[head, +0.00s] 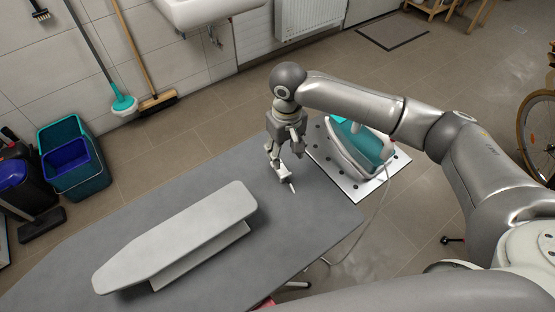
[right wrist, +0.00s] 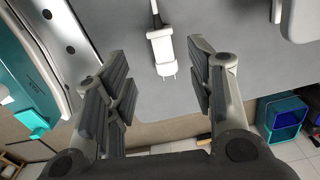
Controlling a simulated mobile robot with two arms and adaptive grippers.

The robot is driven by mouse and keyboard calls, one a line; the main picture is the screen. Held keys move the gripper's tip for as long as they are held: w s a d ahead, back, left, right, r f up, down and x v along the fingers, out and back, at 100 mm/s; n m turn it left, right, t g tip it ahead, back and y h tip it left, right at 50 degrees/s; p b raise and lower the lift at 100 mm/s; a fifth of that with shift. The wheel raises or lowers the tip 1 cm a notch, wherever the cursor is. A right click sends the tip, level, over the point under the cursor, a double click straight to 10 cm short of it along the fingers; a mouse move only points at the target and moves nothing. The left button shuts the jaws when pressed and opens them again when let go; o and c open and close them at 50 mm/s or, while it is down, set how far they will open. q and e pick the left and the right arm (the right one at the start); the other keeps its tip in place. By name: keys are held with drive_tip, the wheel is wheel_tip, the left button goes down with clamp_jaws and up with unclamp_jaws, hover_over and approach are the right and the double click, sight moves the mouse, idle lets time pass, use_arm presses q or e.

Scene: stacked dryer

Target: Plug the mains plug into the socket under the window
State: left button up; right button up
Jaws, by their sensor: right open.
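The white mains plug (right wrist: 163,52) lies on the grey ironing board (right wrist: 200,100) in the right wrist view, with its two pins towards my gripper's palm and its cable leaving at the far end. My right gripper (right wrist: 160,85) is open, with the plug between and slightly beyond its finger pads; no grip shows. The socket and the window are not in view. My left gripper is not in view.
The iron (head: 362,143) stands on a perforated rest (head: 330,165) just right of my gripper, its cable hanging over the edge. A sleeve board (head: 180,235) lies to the left. Buckets (head: 75,160), a mop and a broom (head: 158,100) stand by the wall.

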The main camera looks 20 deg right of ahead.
sight(283, 172)
drive_tip(key=f, duration=0.1)
drive_tip(key=s+f, duration=0.1)
drive_tip(key=f, duration=0.1)
drive_tip(key=shift+f, duration=0.3)
drive_tip(key=shift+w+f, duration=0.1)
drive_tip(key=shift+f, duration=0.15)
drive_tip(key=shift+w+f, duration=0.15)
drive_tip(key=shift+f, duration=0.2)
drive_tip(key=f, duration=0.3)
drive_tip(key=f+p, duration=0.1)
drive_tip(key=shift+w+a+f, duration=0.1)
drive_tip(key=shift+w+f, duration=0.2)
drive_tip(key=c, duration=0.9)
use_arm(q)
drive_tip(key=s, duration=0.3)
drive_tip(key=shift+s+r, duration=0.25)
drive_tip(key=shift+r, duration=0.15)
use_arm(e)
drive_tip(key=shift+c, duration=0.3)
drive_tip(key=shift+r, duration=0.1)
